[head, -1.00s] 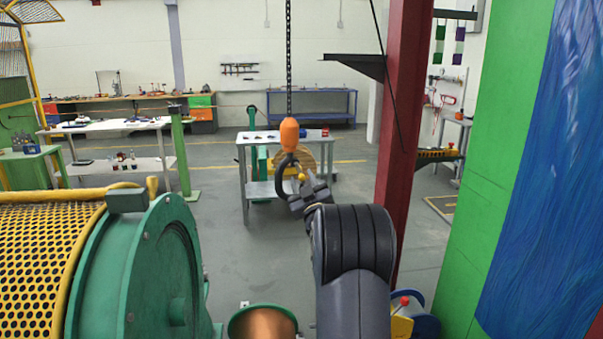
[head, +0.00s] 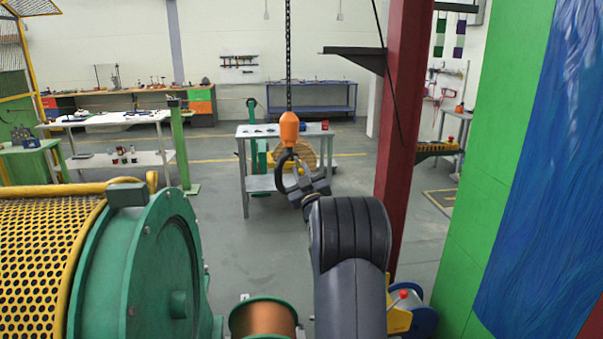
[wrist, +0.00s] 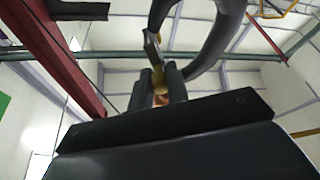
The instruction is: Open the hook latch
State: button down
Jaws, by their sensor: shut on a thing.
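A dark crane hook (head: 280,178) hangs under an orange block (head: 289,129) on a chain. In the wrist view the hook's thick curve (wrist: 222,38) fills the upper middle and right. The narrow latch (wrist: 153,52), with a yellowish end, reaches down from the hook between my fingers. My gripper (head: 303,184) is at the right, open side of the hook. In the wrist view my gripper (wrist: 160,88) is shut on the latch's yellowish end. The fingers hide part of the latch. I cannot tell the latch's angle exactly.
A red column (head: 404,130) stands right of my arm, with a green panel (head: 510,130) beyond it. A grey table (head: 246,160) is behind the hook. A green drum machine (head: 140,260) and a copper spool (head: 264,318) are at lower left and front. Floor between is clear.

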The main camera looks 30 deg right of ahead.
jog(key=shift+d+f+n+b, duration=0.1)
jog(key=shift+n+b, duration=0.4)
jog(key=shift+b, duration=0.15)
jog(key=shift+s+d+n+y+b, duration=0.15)
jog(key=shift+d+n+y+b, duration=0.05)
jog(key=shift+n+y+b, duration=0.6)
jog(key=shift+s+d+r+n+g+y+p, duration=0.1)
jog(key=shift+d+r+n+g+y+p, duration=0.35)
jog(key=shift+n, duration=1.7)
jog(key=shift+s+r+n+g+y+p, duration=0.1)
jog(key=shift+r+n+g+y+p, duration=0.55)
jog(key=shift+n, duration=1.55)
jog(key=shift+s+d+r+n+g+y+p, duration=0.1)
jog(key=shift+d+r+n+g+y+p, duration=0.45)
jog(key=shift+n, duration=1.6)
jog(key=shift+a+y, duration=0.25)
jog(key=shift+a, duration=0.05)
jog(key=c, duration=1.4)
grip_release()
jog(key=shift+o, duration=0.2)
